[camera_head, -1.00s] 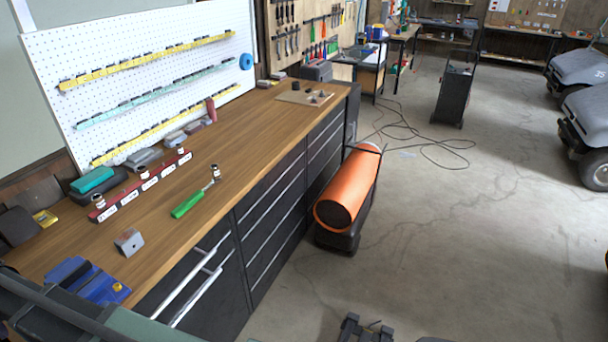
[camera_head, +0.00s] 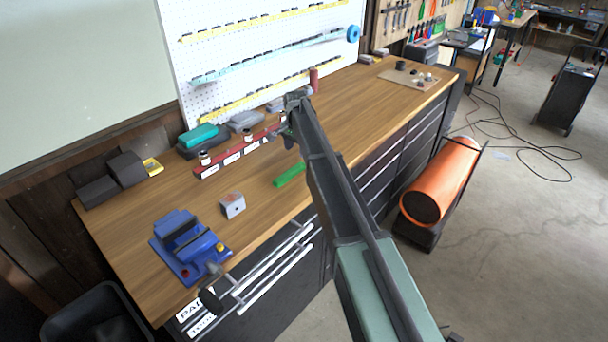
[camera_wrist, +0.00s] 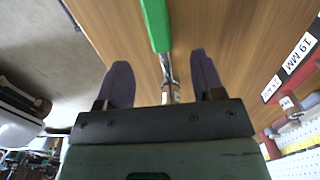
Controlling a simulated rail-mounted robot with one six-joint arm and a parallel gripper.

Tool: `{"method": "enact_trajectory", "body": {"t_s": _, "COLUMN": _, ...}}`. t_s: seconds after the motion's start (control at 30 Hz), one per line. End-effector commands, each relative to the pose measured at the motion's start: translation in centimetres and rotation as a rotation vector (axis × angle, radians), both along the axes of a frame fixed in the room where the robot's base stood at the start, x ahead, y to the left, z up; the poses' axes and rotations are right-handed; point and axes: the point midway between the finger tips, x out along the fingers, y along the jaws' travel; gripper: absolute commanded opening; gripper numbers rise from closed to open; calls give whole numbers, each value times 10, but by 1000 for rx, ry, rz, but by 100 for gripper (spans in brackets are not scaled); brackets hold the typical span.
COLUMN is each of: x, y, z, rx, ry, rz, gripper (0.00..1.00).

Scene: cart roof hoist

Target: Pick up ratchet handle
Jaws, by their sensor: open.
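The ratchet handle has a green grip (camera_head: 290,175) and lies on the wooden workbench (camera_head: 330,115). In the head view my arm covers its metal end. In the wrist view its green grip (camera_wrist: 155,22) is at the top and its metal shaft (camera_wrist: 167,72) runs down between my fingers. My gripper (camera_wrist: 160,80) is open over the shaft, with one dark finger to each side. I cannot tell how far above the bench the fingers are. In the head view my gripper (camera_head: 291,120) is small and partly hidden by my wrist.
A red socket rail (camera_head: 222,165) with labels, one reading 19 MM, lies behind the handle. A grey block (camera_head: 232,206) and a blue vise (camera_head: 187,247) stand to the left. A white pegboard (camera_head: 225,50) rises behind. The bench at the right is mostly clear.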

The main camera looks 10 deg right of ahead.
Motion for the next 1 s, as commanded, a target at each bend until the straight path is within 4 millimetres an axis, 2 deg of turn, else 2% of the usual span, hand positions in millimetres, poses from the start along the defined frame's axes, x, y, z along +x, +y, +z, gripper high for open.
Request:
{"method": "enact_trajectory", "body": {"t_s": 0.03, "x": 0, "y": 0, "z": -23, "rx": 0, "ry": 0, "rz": 0, "gripper": 62}}
{"method": "enact_trajectory", "body": {"t_s": 0.1, "x": 0, "y": 0, "z": -31, "rx": 0, "ry": 0, "rz": 0, "gripper": 62}}
{"method": "enact_trajectory", "body": {"t_s": 0.27, "x": 0, "y": 0, "z": -30, "rx": 0, "ry": 0, "rz": 1, "gripper": 62}}
{"method": "enact_trajectory", "body": {"t_s": 0.37, "x": -1, "y": 0, "z": -44, "rx": 0, "ry": 0, "rz": 1, "gripper": 62}}
{"method": "enact_trajectory", "body": {"t_s": 0.53, "x": -1, "y": 1, "z": -79, "rx": 0, "ry": 0, "rz": 1, "gripper": 62}}
{"method": "enact_trajectory", "body": {"t_s": 0.6, "x": -1, "y": 1, "z": -84, "rx": 0, "ry": 0, "rz": 1, "gripper": 62}}
{"method": "enact_trajectory", "body": {"t_s": 0.8, "x": -1, "y": 1, "z": -79, "rx": 0, "ry": 0, "rz": 1, "gripper": 62}}
{"method": "enact_trajectory", "body": {"t_s": 0.87, "x": -1, "y": 1, "z": -79, "rx": 0, "ry": 0, "rz": 1, "gripper": 54}}
{"method": "enact_trajectory", "body": {"t_s": 1.0, "x": -1, "y": 1, "z": -79, "rx": 0, "ry": 0, "rz": 1, "gripper": 33}}
